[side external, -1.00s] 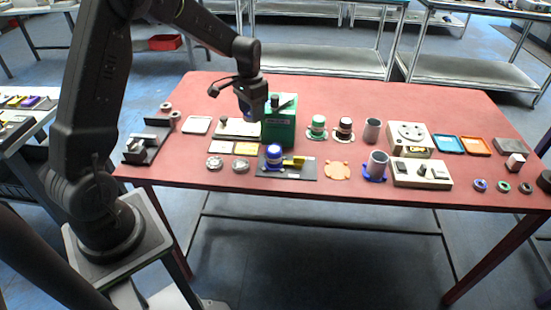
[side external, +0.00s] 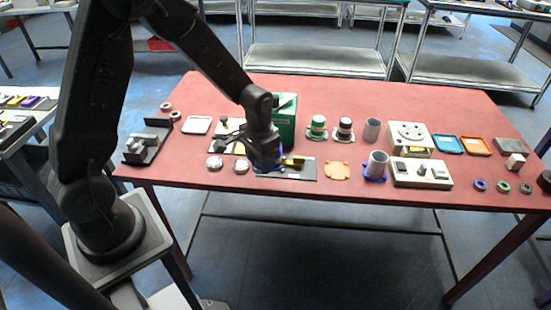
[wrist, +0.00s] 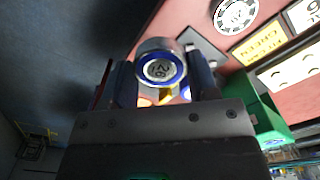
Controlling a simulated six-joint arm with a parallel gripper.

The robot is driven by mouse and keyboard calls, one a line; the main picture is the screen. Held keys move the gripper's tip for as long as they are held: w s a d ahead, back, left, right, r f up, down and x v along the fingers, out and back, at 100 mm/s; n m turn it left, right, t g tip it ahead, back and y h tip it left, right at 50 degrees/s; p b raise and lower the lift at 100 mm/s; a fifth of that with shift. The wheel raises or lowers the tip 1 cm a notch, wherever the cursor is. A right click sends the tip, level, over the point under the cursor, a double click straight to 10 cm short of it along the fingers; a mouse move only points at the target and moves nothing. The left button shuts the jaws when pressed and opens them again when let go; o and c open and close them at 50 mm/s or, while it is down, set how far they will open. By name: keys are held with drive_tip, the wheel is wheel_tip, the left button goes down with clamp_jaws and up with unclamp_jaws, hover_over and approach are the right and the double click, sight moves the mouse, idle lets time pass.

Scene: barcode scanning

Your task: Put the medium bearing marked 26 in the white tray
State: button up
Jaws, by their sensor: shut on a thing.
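The medium bearing (wrist: 160,66), a steel cylinder with a blue ring and a label that seems to read 26, sits between the two fingers of my gripper (wrist: 161,80) in the wrist view. The gripper is shut on it. In the side view my gripper (side external: 266,163) is low over the dark plate (side external: 300,173) with the yellow clamp (side external: 295,161), and it hides most of the bearing. I cannot tell whether the bearing touches the plate. The white tray (side external: 197,125) lies empty at the back left of the red table.
A green box (side external: 285,120) stands right behind my gripper. Two round grey parts (side external: 240,167) lie to its left, with cards and a small stand between them and the tray. A dark bracket (side external: 148,147) is at the far left.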

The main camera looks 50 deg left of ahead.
drive_tip(key=shift+w+f, duration=0.1)
drive_tip(key=shift+w, duration=0.35)
wheel_tip(320, 180, up, 8)
drive_tip(key=shift+r, duration=0.1)
drive_tip(key=w+a+n, duration=0.3)
drive_tip(key=a+n, duration=0.1)
drive_tip(key=a, duration=0.9)
drive_tip(key=n, duration=0.6)
hover_over(197, 126)
wheel_tip(197, 126, down, 5)
drive_tip(key=shift+f, duration=4.1)
drive_tip(key=shift+f, duration=0.25)
drive_tip(key=shift+f, duration=0.35)
